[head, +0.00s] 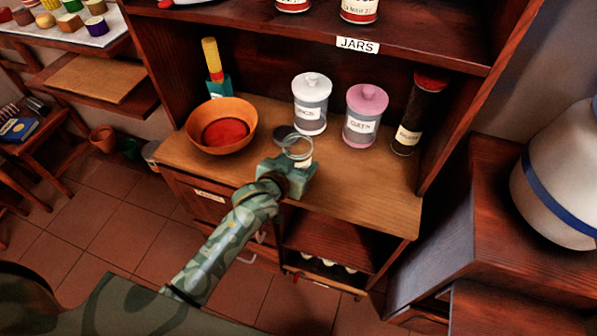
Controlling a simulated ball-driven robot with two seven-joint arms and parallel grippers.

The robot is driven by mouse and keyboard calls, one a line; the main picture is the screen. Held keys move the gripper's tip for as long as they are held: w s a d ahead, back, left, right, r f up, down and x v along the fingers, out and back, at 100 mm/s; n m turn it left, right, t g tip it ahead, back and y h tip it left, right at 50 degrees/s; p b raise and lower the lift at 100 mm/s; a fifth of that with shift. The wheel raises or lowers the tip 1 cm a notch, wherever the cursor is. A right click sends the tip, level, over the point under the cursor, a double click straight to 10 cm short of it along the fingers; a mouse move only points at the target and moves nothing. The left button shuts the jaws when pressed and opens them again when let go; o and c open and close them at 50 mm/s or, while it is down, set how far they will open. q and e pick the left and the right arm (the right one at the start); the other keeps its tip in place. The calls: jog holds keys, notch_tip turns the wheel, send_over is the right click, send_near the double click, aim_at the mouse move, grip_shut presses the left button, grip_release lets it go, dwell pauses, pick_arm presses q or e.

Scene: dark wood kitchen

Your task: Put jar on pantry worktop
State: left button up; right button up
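A small clear jar (297,148) with a pale label is at the front middle of the wooden pantry worktop (352,190). My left gripper (291,167), on the camouflage-patterned arm from the lower left, has its fingers around the lower part of the jar and looks shut on it. The fingers hide the jar's base, so I cannot tell whether it touches the wood. A dark round patch (284,132) shows just behind it. My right gripper is not in view.
An orange bowl (240,110) stands left on the worktop. A shelf labelled JARS (357,45) overhangs. The front right of the worktop is clear.

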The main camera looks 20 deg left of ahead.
pick_arm(q)
jog(key=f, duration=0.1)
jog(key=f+b, duration=0.2)
jog(key=f, duration=0.1)
jog(key=shift+w, duration=0.35)
jog(key=shift+r, duration=0.15)
jog(key=o, duration=1.3)
jog(key=shift+s, duration=0.1)
jog(key=shift+s+a+r, duration=0.1)
jog(key=shift+s, duration=0.05)
jog(key=p+v, duration=0.4)
jog(key=v, duration=0.7)
jog(key=shift+s, duration=0.3)
